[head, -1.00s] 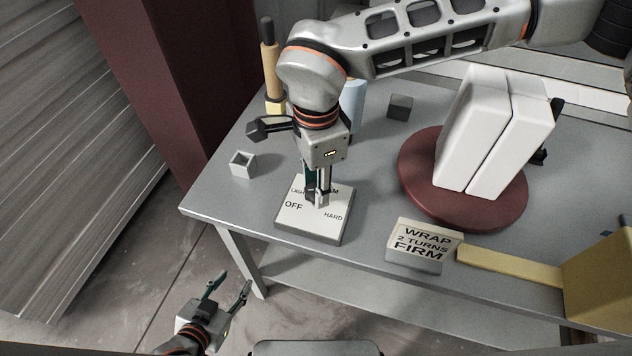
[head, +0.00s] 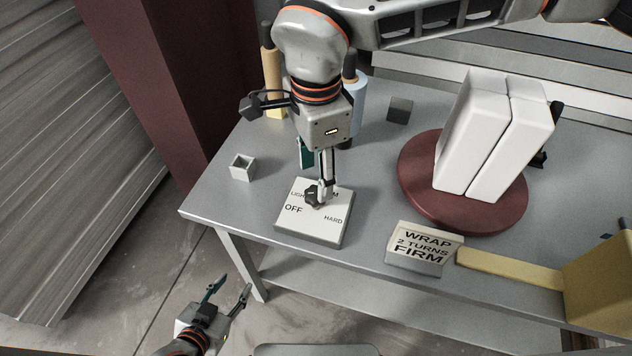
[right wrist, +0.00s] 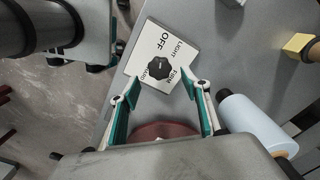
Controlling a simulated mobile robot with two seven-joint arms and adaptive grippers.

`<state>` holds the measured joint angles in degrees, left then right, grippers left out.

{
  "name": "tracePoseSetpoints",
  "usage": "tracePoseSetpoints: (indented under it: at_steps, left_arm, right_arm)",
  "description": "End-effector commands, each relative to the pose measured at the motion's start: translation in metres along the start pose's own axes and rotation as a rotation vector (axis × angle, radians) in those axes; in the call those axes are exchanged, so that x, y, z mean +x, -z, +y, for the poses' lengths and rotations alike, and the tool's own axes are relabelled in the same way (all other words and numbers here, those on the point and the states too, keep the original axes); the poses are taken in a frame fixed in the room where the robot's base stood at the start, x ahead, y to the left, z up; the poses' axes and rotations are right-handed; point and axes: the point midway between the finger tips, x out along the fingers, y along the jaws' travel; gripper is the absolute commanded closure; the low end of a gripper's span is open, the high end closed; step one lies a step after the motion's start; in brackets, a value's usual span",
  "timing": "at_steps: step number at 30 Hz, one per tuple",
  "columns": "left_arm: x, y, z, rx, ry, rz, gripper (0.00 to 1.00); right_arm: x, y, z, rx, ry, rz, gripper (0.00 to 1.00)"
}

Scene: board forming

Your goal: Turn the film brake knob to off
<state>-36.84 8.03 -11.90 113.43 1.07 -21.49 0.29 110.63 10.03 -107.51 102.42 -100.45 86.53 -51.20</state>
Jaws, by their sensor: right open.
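The film brake knob (head: 313,194) is a small dark lobed knob on a white plate (head: 293,226) marked OFF, LIGHT, FIRM and HARD. In the right wrist view the knob (right wrist: 160,68) shows whole with a pale mark on it; I cannot tell surely which word it points at. My right gripper (head: 316,176) is open and empty above the knob, one finger partly in front of it in the head view. In the right wrist view its fingers stand wide apart, clear of the knob. My left gripper (head: 229,290) is open and empty, low beside the table's front left.
A maroon turntable (head: 420,205) bears white boxes (head: 490,135) on the right. A sign (head: 425,242) reading WRAP 2 TURNS FIRM stands at the front edge. A small open grey box (head: 243,167), a dark cube (head: 399,110) and a blue roll (head: 358,95) sit around the plate.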

Motion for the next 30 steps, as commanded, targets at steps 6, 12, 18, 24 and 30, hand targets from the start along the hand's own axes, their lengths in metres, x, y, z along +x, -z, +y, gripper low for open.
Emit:
tracePoseSetpoints:
  at_steps: [6,12,18,24,30]
  left_arm:
    - [0.000,0.000,0.000,0.000,0.000,0.000,0.60]
    - [0.000,0.000,0.000,0.000,0.000,0.000,0.60]
    - [0.000,0.000,0.000,0.000,-0.001,0.000,0.60]
    - [0.000,0.000,0.000,0.000,-0.001,0.000,0.60]
    - [0.000,0.000,0.001,-0.001,-0.001,0.000,0.60]
  right_arm:
    - [-0.045,0.001,-0.001,0.002,0.003,0.000,0.53]
    - [-0.068,0.001,-0.001,0.002,0.001,0.000,0.53]
    - [-0.074,0.000,0.000,0.001,0.000,0.000,0.53]
    - [-0.073,0.000,0.000,0.001,0.000,0.000,0.53]
    - [-0.073,0.000,0.000,0.001,0.000,0.000,0.53]
